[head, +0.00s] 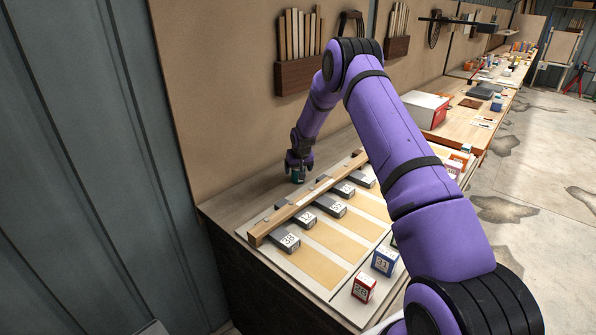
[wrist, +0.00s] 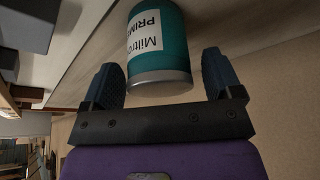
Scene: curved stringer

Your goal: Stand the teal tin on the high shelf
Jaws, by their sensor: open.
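The teal tin (wrist: 172,52) has a white label with dark print and stands on the bench top near the back wall. In the wrist view it lies between the two fingers of my gripper (wrist: 160,82), with a gap visible on each side. My gripper is open around it. In the head view the tin (head: 298,176) is a small teal patch below my gripper (head: 299,166), mostly hidden by the fingers. I cannot make out the high shelf for certain in the head view.
A wooden strip (head: 305,202) over several grey numbered blocks (head: 287,243) lies in front of the tin. A red box (head: 364,288) and a blue box (head: 384,260) stand at the front edge. Wooden racks (head: 297,76) hang on the back wall above.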

